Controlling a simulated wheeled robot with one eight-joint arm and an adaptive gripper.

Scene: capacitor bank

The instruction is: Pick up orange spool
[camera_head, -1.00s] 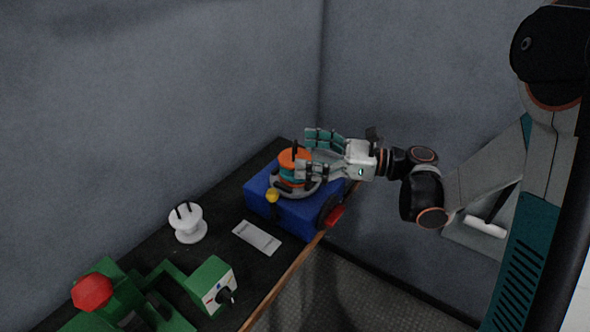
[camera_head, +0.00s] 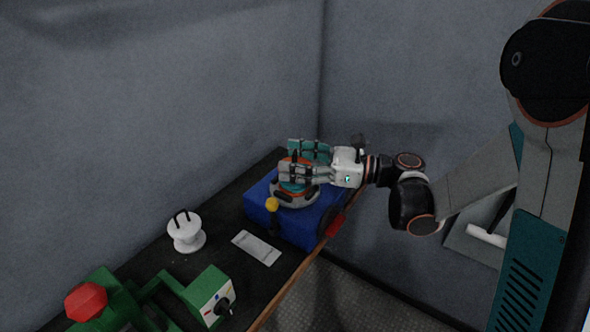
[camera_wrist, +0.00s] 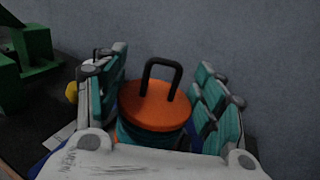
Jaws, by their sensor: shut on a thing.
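The orange spool (camera_wrist: 155,106) has a round orange top with a black wire handle and a teal-wound body. In the head view the orange spool (camera_head: 292,187) is upright over the grey round fitting (camera_head: 297,199) on the blue box (camera_head: 305,226), partly hidden by my fingers. My gripper (camera_head: 305,163) is at the spool from the right, with its teal-padded fingers on both sides of it, shut on it. In the wrist view my gripper (camera_wrist: 160,98) has finger pads left and right of the spool. Whether the spool's base touches the fitting is hidden.
A white spool (camera_head: 186,232) with a black handle stands left on the dark bench. A pale flat plate (camera_head: 257,248) lies near the blue box. A green machine (camera_head: 207,296) with a red knob (camera_head: 86,301) is at the lower left. A yellow-knobbed lever (camera_head: 272,205) rises by the box.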

